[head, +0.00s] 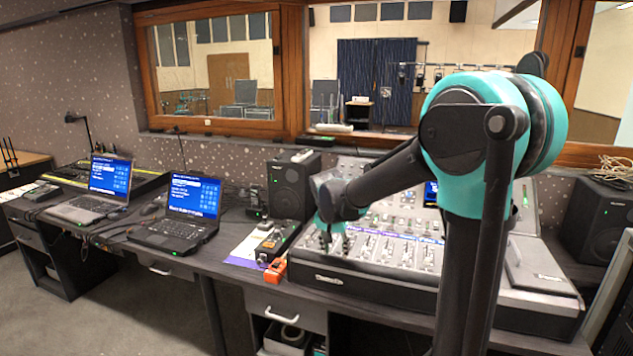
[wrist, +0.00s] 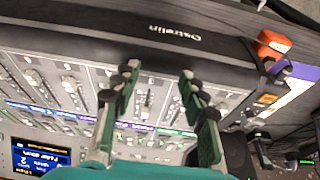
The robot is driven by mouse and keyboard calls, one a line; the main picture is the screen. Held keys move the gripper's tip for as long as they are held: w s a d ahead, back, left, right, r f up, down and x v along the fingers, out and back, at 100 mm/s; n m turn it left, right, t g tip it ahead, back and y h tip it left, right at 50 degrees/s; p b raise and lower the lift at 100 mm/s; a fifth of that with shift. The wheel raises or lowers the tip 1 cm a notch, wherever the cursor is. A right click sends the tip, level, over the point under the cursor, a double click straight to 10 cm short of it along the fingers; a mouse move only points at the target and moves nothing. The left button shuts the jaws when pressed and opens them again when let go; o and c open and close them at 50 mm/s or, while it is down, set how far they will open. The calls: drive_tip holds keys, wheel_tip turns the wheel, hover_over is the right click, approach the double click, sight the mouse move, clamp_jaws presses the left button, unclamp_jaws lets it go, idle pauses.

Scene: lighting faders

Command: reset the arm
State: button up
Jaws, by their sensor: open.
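My gripper (head: 333,238) hangs over the left part of the lighting console (head: 350,281) in the head view. In the wrist view my gripper (wrist: 159,75) has its two green fingers apart, with nothing between them but the console's panel below. Fader knobs and slots (wrist: 68,84) show beside and between the fingers. From these views I cannot tell whether the fingertips touch the panel. My arm covers part of the console in the head view.
Two open laptops (head: 178,228) (head: 97,202) stand on the desk to the left. Black speakers (head: 291,186) (head: 598,222) flank the console. An orange object (head: 275,271) lies by the console's left front corner. A wood-framed window (head: 213,66) is behind.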

drive_tip(key=s+d+f+n, duration=0.1)
drive_tip(key=s+d+f, duration=0.2)
drive_tip(key=s, duration=0.5)
drive_tip(key=s+d+f+n+y, duration=0.1)
drive_tip(key=s+d+f+n, duration=0.1)
drive_tip(key=s+d, duration=0.4)
drive_tip(key=s+d+f+n+t, duration=0.1)
drive_tip(key=s+d+f, duration=0.3)
drive_tip(key=s, duration=0.5)
drive_tip(key=shift+s+d+f, duration=0.2)
drive_tip(key=shift+s+f, duration=0.1)
drive_tip(key=shift+f, duration=0.2)
